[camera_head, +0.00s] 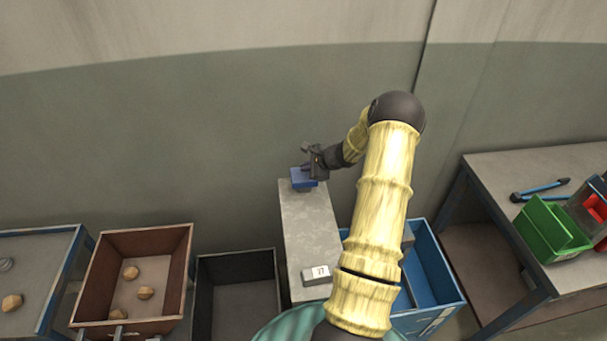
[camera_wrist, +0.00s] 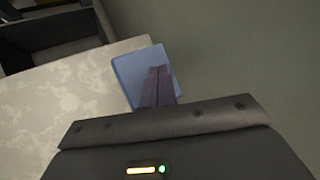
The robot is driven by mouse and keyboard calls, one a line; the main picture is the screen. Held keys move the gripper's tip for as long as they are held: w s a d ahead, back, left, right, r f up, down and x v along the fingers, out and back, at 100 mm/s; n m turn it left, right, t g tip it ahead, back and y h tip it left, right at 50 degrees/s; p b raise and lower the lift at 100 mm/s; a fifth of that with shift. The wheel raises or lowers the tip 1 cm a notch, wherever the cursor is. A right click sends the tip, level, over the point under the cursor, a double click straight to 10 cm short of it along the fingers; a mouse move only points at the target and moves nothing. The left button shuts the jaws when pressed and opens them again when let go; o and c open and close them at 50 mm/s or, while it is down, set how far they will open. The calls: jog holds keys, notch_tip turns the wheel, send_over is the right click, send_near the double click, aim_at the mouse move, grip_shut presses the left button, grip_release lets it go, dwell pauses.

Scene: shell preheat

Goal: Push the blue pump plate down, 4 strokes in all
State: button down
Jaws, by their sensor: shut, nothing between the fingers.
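The blue pump plate (camera_head: 298,179) sits at the far end of a narrow grey bench. It also shows in the wrist view (camera_wrist: 128,76), partly hidden behind my fingers. My gripper (camera_head: 307,170) is at the plate in the head view, with its fingers shut and empty. In the wrist view my closed fingertips (camera_wrist: 158,72) overlap the plate. I cannot tell whether they touch it or hover just above. How far down the plate stands is hard to tell.
The grey bench top (camera_head: 308,228) is otherwise bare except for a small block marked 17 (camera_head: 317,274) near its front. A brown bin (camera_head: 185,262) with stones and a dark bin (camera_head: 235,255) stand left. A blue bin (camera_head: 435,270) and a table (camera_head: 540,165) stand right.

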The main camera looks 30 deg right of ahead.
aim_at(306, 176)
jog(key=shift+r+p, duration=1.5)
jog(key=shift+r, duration=1.05)
jog(key=shift+a, duration=0.1)
dwell(0.7)
jog(key=s+a+r+n+g, duration=0.2)
jog(key=s+a+r+n, duration=0.15)
jog(key=a, duration=0.35)
jog(key=s+a+r+n+g, duration=0.1)
jog(key=s+a+r+n, duration=0.1)
jog(key=a+n, duration=0.4)
jog(key=s+a+r+n+g, duration=0.2)
jog(key=s+a+n, duration=0.1)
jog(key=a, duration=0.5)
jog(key=s+a+r+n+h, duration=0.1)
jog(key=s+a+r+n, duration=0.1)
jog(key=s, duration=0.3)
jog(key=s+a+r+n+b, duration=0.1)
jog(key=s+a+r+n, duration=0.1)
jog(key=s+a+n, duration=0.2)
jog(key=s+a+r+n+g+h, duration=0.1)
jog(key=s+a+r+n, duration=0.1)
jog(key=s+n, duration=0.3)
jog(key=s+a, duration=0.1)
jog(key=s, duration=0.2)
jog(key=shift+h, duration=0.3)
